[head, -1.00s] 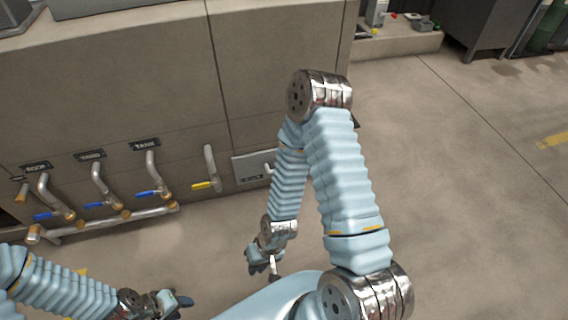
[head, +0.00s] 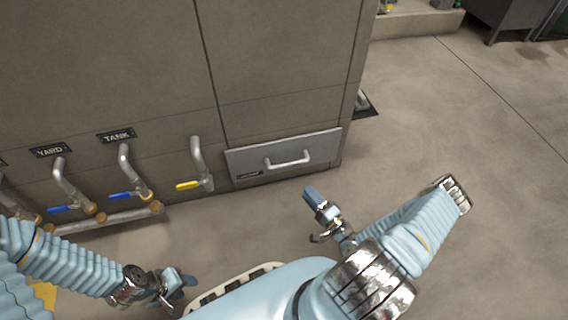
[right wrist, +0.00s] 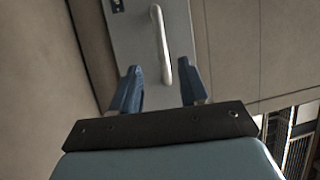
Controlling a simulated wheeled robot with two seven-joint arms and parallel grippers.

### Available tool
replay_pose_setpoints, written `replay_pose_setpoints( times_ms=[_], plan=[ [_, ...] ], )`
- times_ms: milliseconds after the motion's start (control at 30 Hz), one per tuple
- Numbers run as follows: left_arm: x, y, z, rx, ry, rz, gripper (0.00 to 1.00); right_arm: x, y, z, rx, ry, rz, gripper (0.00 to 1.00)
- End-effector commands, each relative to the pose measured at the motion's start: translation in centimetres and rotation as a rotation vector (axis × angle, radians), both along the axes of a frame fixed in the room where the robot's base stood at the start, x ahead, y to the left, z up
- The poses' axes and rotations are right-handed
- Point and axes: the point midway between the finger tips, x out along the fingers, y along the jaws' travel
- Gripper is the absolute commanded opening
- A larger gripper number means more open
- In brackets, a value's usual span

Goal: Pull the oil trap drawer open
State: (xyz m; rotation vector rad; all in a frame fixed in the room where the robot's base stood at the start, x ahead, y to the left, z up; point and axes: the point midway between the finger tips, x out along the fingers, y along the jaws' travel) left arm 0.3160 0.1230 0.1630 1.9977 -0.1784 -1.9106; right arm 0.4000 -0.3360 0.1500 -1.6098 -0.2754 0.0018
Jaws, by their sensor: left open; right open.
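The oil trap drawer (head: 262,164) is a grey metal panel low on the cabinet, with a pale bar handle (head: 289,162) and a small dark label. It looks flush with the cabinet front. My right gripper (head: 312,205) is open and empty, in front of and below the drawer, apart from it. In the right wrist view, the handle (right wrist: 161,45) runs upright ahead of and between the two blue fingers (right wrist: 160,90), and the drawer panel (right wrist: 130,30) shows behind it. My left gripper (head: 186,288) is open and empty near the floor at the lower left, away from the drawer.
Left of the drawer, pipes stand out from the cabinet, one with a yellow lever (head: 189,185) and others with blue levers (head: 120,196). TANK (head: 117,136) and YARD (head: 50,150) labels sit above them. The floor (head: 440,130) to the right is clear.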

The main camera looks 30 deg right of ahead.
Motion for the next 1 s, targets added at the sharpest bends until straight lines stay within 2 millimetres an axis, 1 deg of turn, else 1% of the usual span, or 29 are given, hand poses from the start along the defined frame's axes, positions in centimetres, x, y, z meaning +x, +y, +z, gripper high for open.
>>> replay_pose_setpoints(
  times_ms=[67,167,267,500,633,800,1000],
  plan=[
    [0.0,0.0,-0.1,0.000,0.000,0.000,0.43,0.4,-0.5,0.0,-0.011,-0.008,-0.026,0.44],
    [0.0,0.0,-0.3,0.000,0.000,0.000,0.43,1.7,-0.3,0.2,-0.012,-0.009,-0.025,0.44],
    [0.0,0.0,-0.6,0.000,-0.001,0.001,0.43,3.7,0.2,0.5,-0.011,-0.008,-0.021,0.44],
    [0.1,0.0,-1.6,0.000,-0.002,0.002,0.43,9.1,1.1,1.4,-0.012,-0.008,-0.019,0.44],
    [0.1,0.1,-2.0,0.001,-0.004,0.003,0.43,11.3,1.5,1.9,-0.010,-0.007,-0.019,0.44],
    [0.1,0.1,-2.2,0.001,-0.004,0.003,0.43,13.0,1.7,2.2,-0.010,-0.006,-0.020,0.44],
    [0.1,0.1,-2.2,0.001,-0.005,0.003,0.43,13.3,1.8,2.4,-0.010,-0.005,-0.019,0.44]
  ],
)
